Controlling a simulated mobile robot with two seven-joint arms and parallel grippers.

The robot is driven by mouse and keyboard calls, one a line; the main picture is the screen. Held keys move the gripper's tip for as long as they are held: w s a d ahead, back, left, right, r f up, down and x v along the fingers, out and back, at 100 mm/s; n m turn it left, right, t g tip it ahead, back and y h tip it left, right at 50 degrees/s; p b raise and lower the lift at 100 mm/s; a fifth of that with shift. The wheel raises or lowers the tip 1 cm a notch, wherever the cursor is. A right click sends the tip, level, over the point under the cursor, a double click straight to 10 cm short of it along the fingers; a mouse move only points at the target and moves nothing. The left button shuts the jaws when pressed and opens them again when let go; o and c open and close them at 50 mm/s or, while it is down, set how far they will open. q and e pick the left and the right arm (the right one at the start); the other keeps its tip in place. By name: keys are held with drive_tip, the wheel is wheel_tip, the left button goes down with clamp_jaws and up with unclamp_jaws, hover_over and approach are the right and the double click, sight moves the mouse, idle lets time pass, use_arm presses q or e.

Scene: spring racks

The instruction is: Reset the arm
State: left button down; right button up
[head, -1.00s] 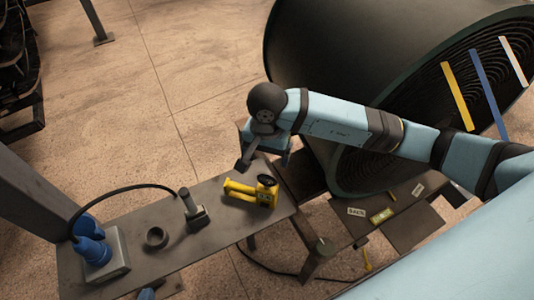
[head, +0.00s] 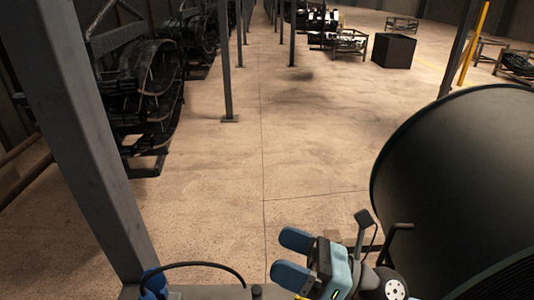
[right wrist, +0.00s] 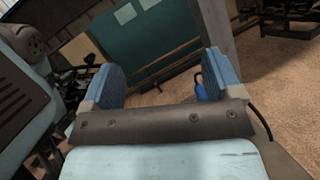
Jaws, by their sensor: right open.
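My right gripper (head: 288,257) is at the bottom of the head view, right of centre. Its two blue fingers point left and stand apart with nothing between them. The right wrist view also shows the open, empty gripper (right wrist: 166,78), a blue finger on each side. The gripper appears above the right end of the workbench (head: 200,292), which shows only as a strip at the bottom edge. My left gripper is not in view.
A blue fitting with a black cable (head: 154,284) stands on the bench, beside a grey post (head: 95,150). A large dark drum (head: 460,180) fills the right side. Racks with dark springs (head: 145,90) stand at the left. The floor (head: 290,140) between is clear.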

drive_tip(key=w+d+m+t+h, duration=0.2)
drive_tip(key=d+m+t+h, duration=0.4)
drive_tip(key=m, duration=0.6)
drive_tip(key=w+d+m+t+h, duration=0.3)
drive_tip(key=d+m+t+h, duration=0.2)
drive_tip(key=m+t, duration=0.5)
drive_tip(key=s+d+f+m+g+h, duration=0.3)
drive_tip(key=d+f+m+g+h, duration=0.55)
drive_tip(key=m, duration=0.65)
drive_tip(key=s+d+f+m+g, duration=0.3)
drive_tip(key=s+f+m+g, duration=0.6)
drive_tip(key=s+f, duration=0.65)
drive_tip(key=w+a+f+t+y, duration=0.1)
drive_tip(key=w+a+f+t, duration=0.1)
drive_tip(key=f, duration=0.4)
drive_tip(key=w+a+f+n+t+y, duration=0.1)
drive_tip(key=w+a+f+t, duration=0.1)
drive_tip(key=f, duration=0.5)
drive_tip(key=shift+w+a+n+t, duration=0.3)
drive_tip(key=shift+a+t, duration=0.5)
drive_tip(key=shift+t, duration=0.45)
